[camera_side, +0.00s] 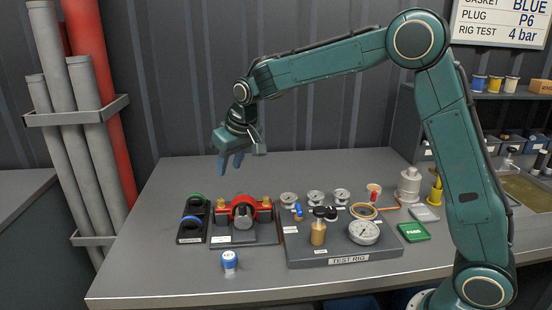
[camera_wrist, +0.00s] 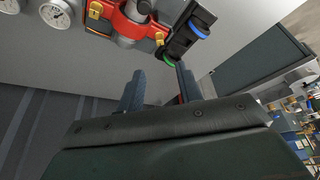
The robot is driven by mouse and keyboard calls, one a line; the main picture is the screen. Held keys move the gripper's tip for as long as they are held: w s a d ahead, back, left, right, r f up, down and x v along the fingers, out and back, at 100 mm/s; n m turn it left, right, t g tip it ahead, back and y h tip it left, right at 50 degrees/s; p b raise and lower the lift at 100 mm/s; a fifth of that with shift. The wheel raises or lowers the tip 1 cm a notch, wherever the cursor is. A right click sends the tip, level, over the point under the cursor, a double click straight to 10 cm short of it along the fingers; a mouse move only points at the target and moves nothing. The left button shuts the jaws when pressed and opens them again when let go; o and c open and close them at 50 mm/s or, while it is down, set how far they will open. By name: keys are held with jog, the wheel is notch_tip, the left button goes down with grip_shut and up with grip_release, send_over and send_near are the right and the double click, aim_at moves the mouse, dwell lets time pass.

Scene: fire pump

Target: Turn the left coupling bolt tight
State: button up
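The red coupling (camera_side: 243,208) sits on a dark base plate around a grey pipe stub. Its brass left bolt (camera_side: 221,206) is on the left lug and a matching right bolt (camera_side: 265,204) is on the right lug. In the wrist view the red coupling (camera_wrist: 128,24) is at the top, with the left bolt (camera_wrist: 160,39) beside the black ring holder. My gripper (camera_side: 230,165) hangs in the air above and behind the coupling's left side, clear of it. Its blue fingers, also in the wrist view (camera_wrist: 160,88), are apart with nothing between them. How tight the bolt is cannot be told.
Left of the coupling stands the black holder (camera_side: 194,220) with green and blue rings. A blue-white pot (camera_side: 229,262) stands in front. The test rig (camera_side: 345,247) with gauges and a brass plug is on the right. The table's left part is clear. Pipes (camera_side: 70,110) stand at far left.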

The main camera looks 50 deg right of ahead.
aim_at(221, 200)
jog(key=x, duration=1.3)
jog(key=shift+s, duration=0.1)
grip_shut()
